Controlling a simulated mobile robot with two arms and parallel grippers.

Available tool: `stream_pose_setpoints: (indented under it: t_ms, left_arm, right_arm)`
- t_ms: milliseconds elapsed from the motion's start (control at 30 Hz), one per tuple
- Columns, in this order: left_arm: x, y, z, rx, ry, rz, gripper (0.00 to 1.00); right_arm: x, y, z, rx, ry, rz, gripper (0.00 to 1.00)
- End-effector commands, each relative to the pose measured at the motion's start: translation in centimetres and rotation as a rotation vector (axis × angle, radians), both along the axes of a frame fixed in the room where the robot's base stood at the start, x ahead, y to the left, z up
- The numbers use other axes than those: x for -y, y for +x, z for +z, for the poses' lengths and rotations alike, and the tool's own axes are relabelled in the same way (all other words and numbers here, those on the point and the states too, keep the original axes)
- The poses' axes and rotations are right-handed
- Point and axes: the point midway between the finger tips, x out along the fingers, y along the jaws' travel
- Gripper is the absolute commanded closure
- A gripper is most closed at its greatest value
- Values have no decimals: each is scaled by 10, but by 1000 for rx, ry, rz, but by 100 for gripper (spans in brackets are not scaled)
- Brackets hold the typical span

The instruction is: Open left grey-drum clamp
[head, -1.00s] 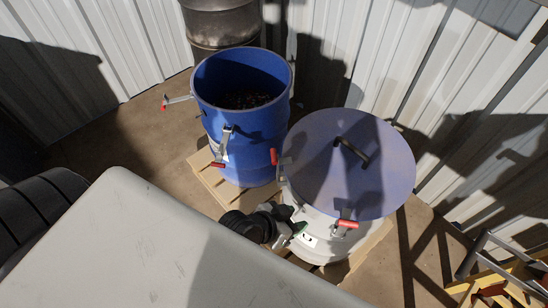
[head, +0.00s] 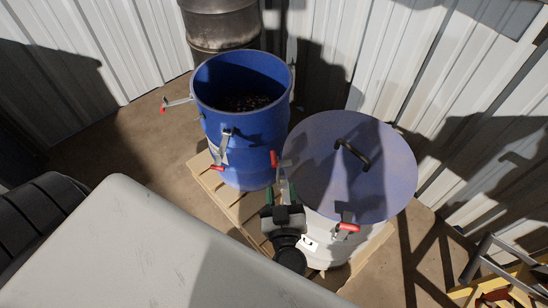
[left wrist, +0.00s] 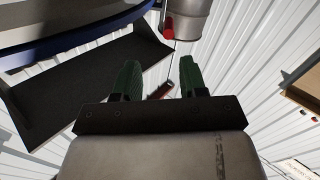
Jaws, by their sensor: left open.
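The grey drum (head: 318,236) stands on a pallet under a blue-purple lid (head: 318,160) with a black handle (head: 352,153). Its left clamp (head: 274,159) shows a red grip standing upright at the lid's left edge. A front clamp (head: 348,227) with a red grip sits at the lower rim. My left gripper (head: 281,191) is open, just below the left clamp in the head view; contact cannot be told. In the left wrist view its green fingers (left wrist: 160,80) are apart, with a small red-tipped piece showing between them. My right gripper is not in view.
An open blue drum (head: 255,140) with dark scrap inside and red-gripped clamps stands close behind to the left. A dark metal drum (head: 221,25) is at the back. Corrugated walls (head: 340,60) enclose the corner. A yellow frame (head: 490,283) is at lower right.

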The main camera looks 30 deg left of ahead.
Motion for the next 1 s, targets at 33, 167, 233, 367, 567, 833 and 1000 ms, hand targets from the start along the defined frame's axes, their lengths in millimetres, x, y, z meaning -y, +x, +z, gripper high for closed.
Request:
stream_pose_setpoints:
  t_ms: [33,167,233,367,567,833,1000]
  left_arm:
    - [-2,-2,-3,-13,-2,25,58]
    - [-7,0,-6,-28,-1,56,58]
    - [-12,7,-6,-27,-1,58,58]
    - [-26,26,-5,-24,1,57,58]
    - [-47,57,-5,-25,1,56,58]
    - [-64,82,-5,-26,-1,55,58]
    - [-66,84,-5,-27,-2,55,58]
  right_arm:
    - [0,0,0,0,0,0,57]
    - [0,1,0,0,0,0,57]
    - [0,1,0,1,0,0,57]
    - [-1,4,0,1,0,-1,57]
    - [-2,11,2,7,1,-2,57]
    - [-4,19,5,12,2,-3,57]
    - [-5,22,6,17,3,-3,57]
